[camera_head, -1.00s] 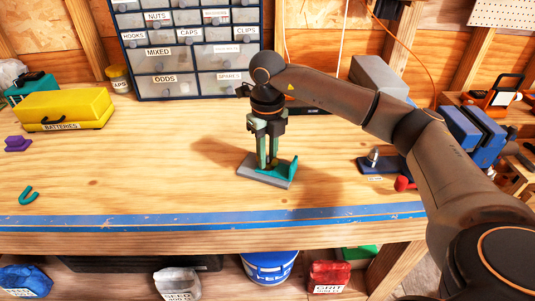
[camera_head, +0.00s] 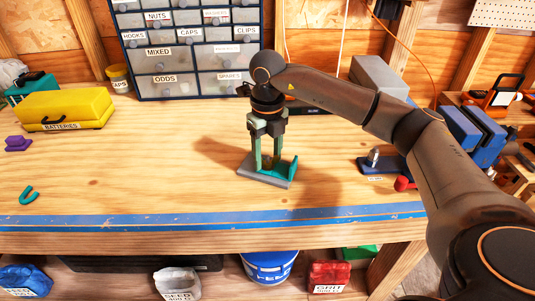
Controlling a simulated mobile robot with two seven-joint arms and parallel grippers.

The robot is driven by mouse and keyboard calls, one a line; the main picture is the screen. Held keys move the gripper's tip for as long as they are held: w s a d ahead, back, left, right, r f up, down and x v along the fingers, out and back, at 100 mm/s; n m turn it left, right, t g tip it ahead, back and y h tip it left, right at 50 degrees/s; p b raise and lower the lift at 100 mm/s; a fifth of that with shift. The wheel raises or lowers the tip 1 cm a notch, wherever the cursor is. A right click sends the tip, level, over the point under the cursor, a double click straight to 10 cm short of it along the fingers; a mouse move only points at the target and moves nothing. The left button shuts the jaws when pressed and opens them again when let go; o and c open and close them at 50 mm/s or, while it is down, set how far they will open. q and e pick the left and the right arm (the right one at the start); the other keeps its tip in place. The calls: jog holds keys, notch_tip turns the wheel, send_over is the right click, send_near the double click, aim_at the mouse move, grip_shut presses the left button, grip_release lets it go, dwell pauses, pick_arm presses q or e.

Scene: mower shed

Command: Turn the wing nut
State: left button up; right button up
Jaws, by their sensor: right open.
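My right gripper (camera_head: 266,164) points straight down over a grey plate (camera_head: 258,178) with a teal part on it (camera_head: 289,168). Its two green fingers are spread apart, with a gap between them, and reach down close to the plate. My left gripper is not in view.
A yellow batteries box (camera_head: 64,110) and a purple part (camera_head: 18,144) stand at the left. A teal hook (camera_head: 29,195) lies near the front edge. A drawer cabinet (camera_head: 185,50) stands behind. A blue-based tool (camera_head: 376,163) is at the right. The middle left is clear.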

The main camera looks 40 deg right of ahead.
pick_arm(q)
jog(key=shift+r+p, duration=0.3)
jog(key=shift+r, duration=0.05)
pick_arm(e)
notch_tip(320, 180, up, 12)
jog(key=shift+r, duration=0.25)
